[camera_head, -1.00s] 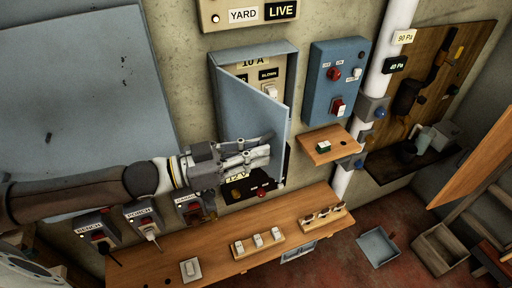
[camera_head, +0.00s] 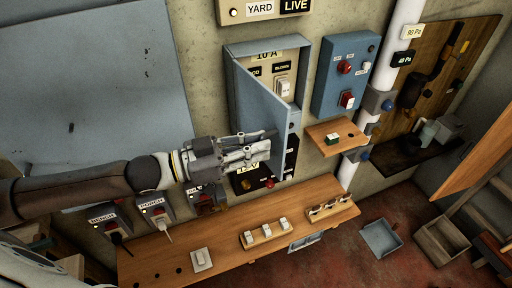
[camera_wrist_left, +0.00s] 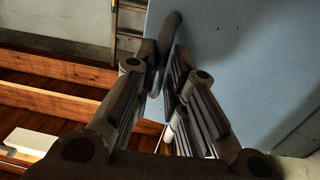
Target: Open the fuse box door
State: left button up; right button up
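The grey-blue fuse box (camera_head: 301,52) hangs on the wall in the head view. Its door (camera_head: 261,108) is hinged on the left and stands partly open, swung out from the box. Inside, the "10 A" and "BLOWN" labels and a white switch (camera_head: 283,88) show. My left gripper (camera_head: 268,142) is at the lower part of the door, on its outer face. The left wrist view shows the fingers (camera_wrist_left: 165,75) beside the blue door panel (camera_wrist_left: 245,70). Whether the fingertips touch the door or each other is unclear. My right gripper is not in view.
A blue switch box (camera_head: 345,72) and a small wooden shelf (camera_head: 336,136) are right of the fuse box, near a white pipe (camera_head: 402,50). A wooden bench (camera_head: 215,238) with switches lies below. A large blue panel (camera_head: 90,90) covers the left wall.

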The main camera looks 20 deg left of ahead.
pick_arm(q)
jog(key=o, duration=0.3)
jog(key=shift+w+a+r, duration=0.1)
jog(key=shift+w+a, duration=0.1)
jog(key=shift+o, duration=0.2)
jog(key=shift+s, duration=0.1)
jog(key=v, duration=1.2)
dwell(0.7)
